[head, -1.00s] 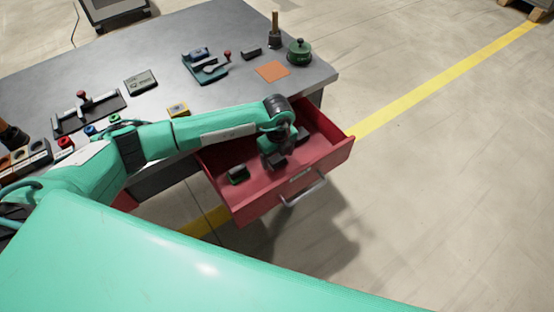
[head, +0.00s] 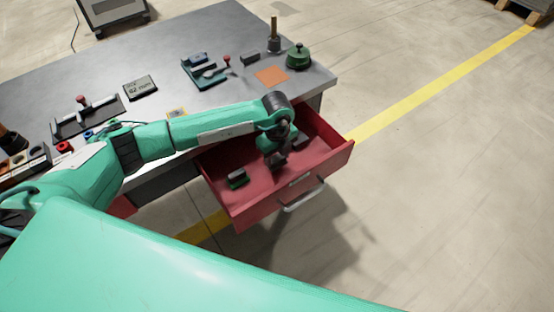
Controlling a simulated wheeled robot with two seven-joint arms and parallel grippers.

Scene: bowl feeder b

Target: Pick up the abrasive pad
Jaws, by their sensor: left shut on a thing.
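The red drawer (head: 222,198) stands pulled out from the front of the grey workbench. My left gripper (head: 276,159) points down inside the drawer, near its middle. It is shut on a small dark thing, apparently the abrasive pad, mostly hidden by the fingers; its exact shape is hard to tell. A green and dark block (head: 237,179) lies on the drawer floor to the left of the gripper. Another dark item (head: 302,140) lies behind it to the right, partly hidden by my wrist. My right gripper is not in view.
The workbench (head: 225,30) holds an orange sheet (head: 272,75), a green lidded pot (head: 298,57), a teal tray (head: 203,71) and a grey display box (head: 140,87). The drawer walls surround my gripper, with a handle (head: 304,195) at the front. Floor to the right is clear.

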